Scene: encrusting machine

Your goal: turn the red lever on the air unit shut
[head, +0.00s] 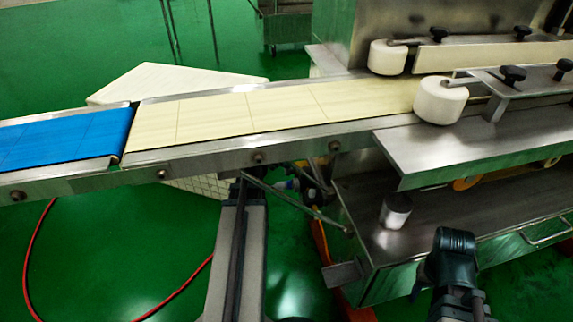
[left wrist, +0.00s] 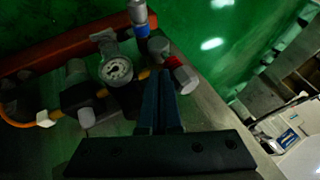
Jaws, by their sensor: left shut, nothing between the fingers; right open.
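The air unit shows in the left wrist view with a round white gauge (left wrist: 116,70), dark bodies and a blue-ringed fitting (left wrist: 141,30). A small red part, which looks like the red lever (left wrist: 171,58), sits beside a silver cylinder, just beyond my left gripper's fingertips. My left gripper (left wrist: 162,76) is shut and empty, its tips close to the red part; I cannot tell whether they touch. In the head view, part of the air unit (head: 312,184) shows under the conveyor, and my left fingertips are hard to make out. My right gripper (head: 453,245) is open, before the machine.
The conveyor (head: 230,112) with blue and cream belts crosses above the air unit. The steel machine (head: 440,230) with its shelves fills the right side. A red hose (head: 28,265) lies on the green floor at left, which is otherwise clear.

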